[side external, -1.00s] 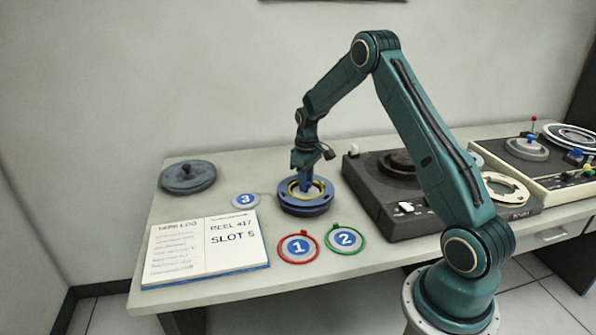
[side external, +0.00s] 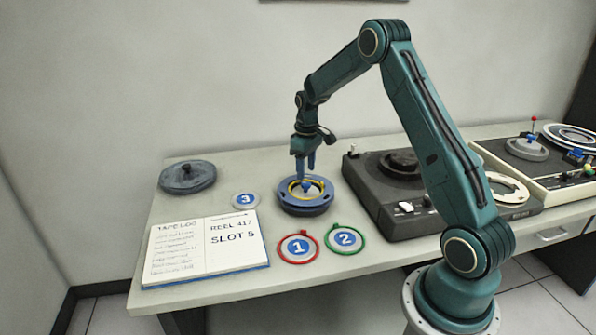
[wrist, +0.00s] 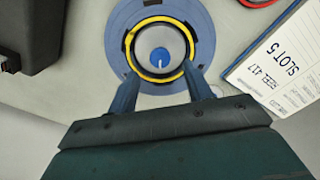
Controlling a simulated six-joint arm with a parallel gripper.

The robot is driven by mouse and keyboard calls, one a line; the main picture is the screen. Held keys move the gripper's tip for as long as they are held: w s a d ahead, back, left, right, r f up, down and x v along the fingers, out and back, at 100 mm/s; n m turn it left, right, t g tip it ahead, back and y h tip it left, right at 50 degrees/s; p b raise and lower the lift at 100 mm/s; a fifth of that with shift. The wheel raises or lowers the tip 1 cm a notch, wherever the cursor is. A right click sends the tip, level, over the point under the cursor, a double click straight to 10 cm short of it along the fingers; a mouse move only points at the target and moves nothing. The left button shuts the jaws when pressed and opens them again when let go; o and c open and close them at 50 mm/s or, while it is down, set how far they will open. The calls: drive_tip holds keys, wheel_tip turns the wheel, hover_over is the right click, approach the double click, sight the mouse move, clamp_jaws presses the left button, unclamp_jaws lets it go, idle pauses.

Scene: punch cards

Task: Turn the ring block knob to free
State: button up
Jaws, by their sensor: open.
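The ring block (side external: 304,204) is a round blue block on the table with a yellow ring (side external: 318,184) on its top. In the wrist view the ring block (wrist: 120,40) surrounds the yellow ring (wrist: 130,56), and a blue knob (wrist: 160,57) with a white pointer line sits in the middle. The line runs toward the bottom of that view. My gripper (side external: 304,177) is above the block, pointing down. Its fingers are apart and empty. In the wrist view my gripper (wrist: 161,82) reaches in from below, one finger on each side, short of the knob. No knob labels are readable.
An open tape log (side external: 205,248) lies at the front left. Discs marked 1 (side external: 298,247), 2 (side external: 346,239) and 3 (side external: 245,200) lie around the block. A dark lid (side external: 188,177) is at the back left, and a dark tape deck (side external: 385,195) stands close on the right.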

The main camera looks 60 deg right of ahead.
sight(305, 185)
wheel_tip(305, 185, up, 9)
drive_tip(key=shift+r, duration=0.2)
idle(0.4)
drive_tip(key=s+a+r+t, duration=0.1)
drive_tip(key=s+a+r, duration=0.45)
drive_tip(key=a, duration=0.25)
drive_tip(key=s+a+r+t, duration=0.2)
drive_tip(key=s+a+r, duration=0.3)
drive_tip(key=a+r, duration=0.25)
drive_tip(key=s+a+t, duration=0.1)
drive_tip(key=s+a, duration=0.4)
drive_tip(key=s, duration=0.3)
drive_tip(key=s+a+f+t, duration=0.1)
drive_tip(key=s+a, duration=0.4)
drive_tip(key=s, duration=0.4)
drive_tip(key=shift+f+t, duration=0.25)
drive_tip(key=shift+t, duration=0.05)
